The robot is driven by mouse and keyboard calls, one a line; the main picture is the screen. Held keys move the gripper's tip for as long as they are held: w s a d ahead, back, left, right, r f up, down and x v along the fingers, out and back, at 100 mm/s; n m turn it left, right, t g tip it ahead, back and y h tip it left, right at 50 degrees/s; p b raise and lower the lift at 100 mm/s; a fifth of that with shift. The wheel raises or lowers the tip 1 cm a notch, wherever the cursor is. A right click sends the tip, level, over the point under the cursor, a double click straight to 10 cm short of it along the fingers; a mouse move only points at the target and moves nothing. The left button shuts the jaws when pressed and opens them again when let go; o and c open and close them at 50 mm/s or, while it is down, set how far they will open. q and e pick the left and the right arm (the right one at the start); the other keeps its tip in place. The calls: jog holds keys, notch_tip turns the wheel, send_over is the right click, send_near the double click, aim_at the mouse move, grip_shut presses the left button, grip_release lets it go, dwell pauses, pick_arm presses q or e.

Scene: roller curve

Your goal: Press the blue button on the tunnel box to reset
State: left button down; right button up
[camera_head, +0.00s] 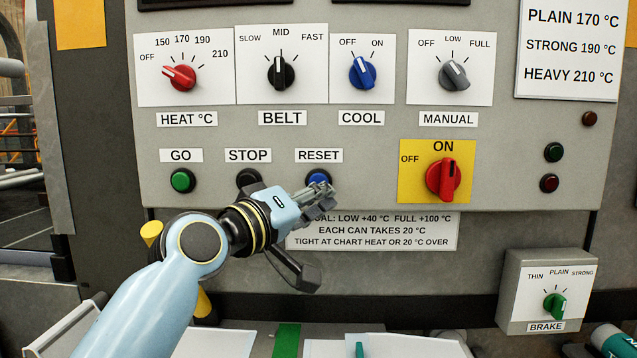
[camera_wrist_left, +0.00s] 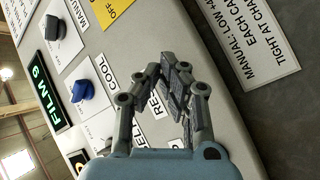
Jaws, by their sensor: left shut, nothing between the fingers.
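The blue button (camera_head: 319,177) sits under the RESET label (camera_head: 318,155) on the grey face of the tunnel box (camera_head: 370,140). My left gripper (camera_head: 324,198) is shut and empty, with its fingertips just below and over the lower edge of the button in the head view. I cannot tell whether they touch it. In the left wrist view my shut fingers (camera_wrist_left: 172,82) lie against the panel, and they hide the button and part of the RESET label (camera_wrist_left: 155,107).
The green GO button (camera_head: 182,180) and dark STOP button (camera_head: 249,180) are to the left. The red ON/OFF switch (camera_head: 443,178) is to the right, and the blue COOL knob (camera_head: 362,72) is above. A brake box (camera_head: 548,290) stands at the lower right.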

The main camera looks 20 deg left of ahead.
pick_arm(q)
jog(key=s, duration=0.2)
jog(key=s+d, duration=0.1)
jog(key=s, duration=0.1)
jog(key=shift+s+d+p, duration=0.1)
jog(key=shift+p, duration=0.3)
dwell(0.4)
